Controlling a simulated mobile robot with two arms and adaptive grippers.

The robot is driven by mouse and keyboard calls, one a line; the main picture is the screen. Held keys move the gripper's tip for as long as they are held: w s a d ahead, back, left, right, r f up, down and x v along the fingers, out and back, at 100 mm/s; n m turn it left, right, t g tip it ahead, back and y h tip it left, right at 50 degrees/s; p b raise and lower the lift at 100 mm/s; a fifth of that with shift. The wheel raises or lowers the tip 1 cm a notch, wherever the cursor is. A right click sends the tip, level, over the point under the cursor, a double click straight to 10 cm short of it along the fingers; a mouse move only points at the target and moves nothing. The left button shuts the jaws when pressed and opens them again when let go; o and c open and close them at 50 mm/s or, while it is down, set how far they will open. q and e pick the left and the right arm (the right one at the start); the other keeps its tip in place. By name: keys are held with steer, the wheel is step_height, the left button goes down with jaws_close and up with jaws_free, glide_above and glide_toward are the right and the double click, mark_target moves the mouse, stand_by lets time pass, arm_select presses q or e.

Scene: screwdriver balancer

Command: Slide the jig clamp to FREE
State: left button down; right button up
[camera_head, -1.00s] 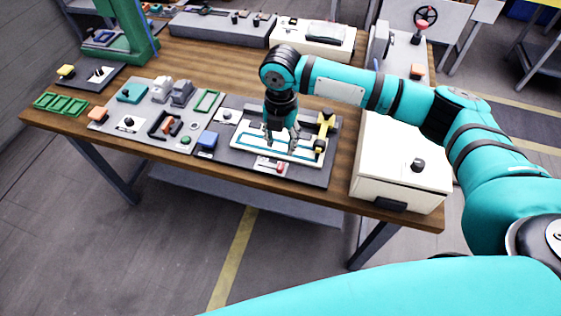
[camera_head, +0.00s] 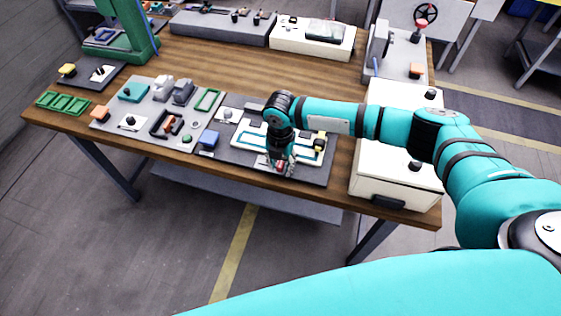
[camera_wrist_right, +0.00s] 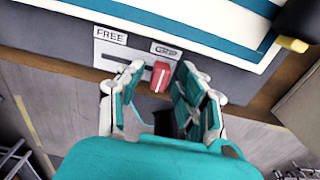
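The jig clamp's slider is a small red knob (camera_wrist_right: 160,77) on the front of the jig panel. In the right wrist view it sits at the right end of its slot, under a small label (camera_wrist_right: 166,50) too blurred to read. The FREE label (camera_wrist_right: 110,36) is to the left. My right gripper (camera_wrist_right: 158,92) is open, its fingers spread either side of the knob; contact cannot be told. In the head view my right gripper (camera_head: 282,170) points down at the jig's front edge and partly hides the knob. My left gripper is not in view.
A white plate with a teal outline (camera_head: 308,160) lies on the dark jig panel (camera_head: 312,177), with a yellow part (camera_head: 320,139) at its right. A white cabinet (camera_head: 390,178) stands to the right. A blue block (camera_head: 208,140) lies left.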

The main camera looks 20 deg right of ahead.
mark_target(259, 163)
jaws_close()
steer(key=w+a, duration=0.1)
steer(key=w+a+b, duration=0.1)
steer(key=a, duration=0.1)
steer(key=w+a+b, duration=0.1)
steer(key=a, duration=0.1)
steer(key=shift+w+a, duration=0.1)
steer(key=shift+w, duration=0.25)
steer(key=shift+a+r, duration=0.1)
steer(key=shift+r, duration=0.1)
steer(key=shift+o, duration=1)
jaws_free()
steer(key=shift+w, duration=0.1)
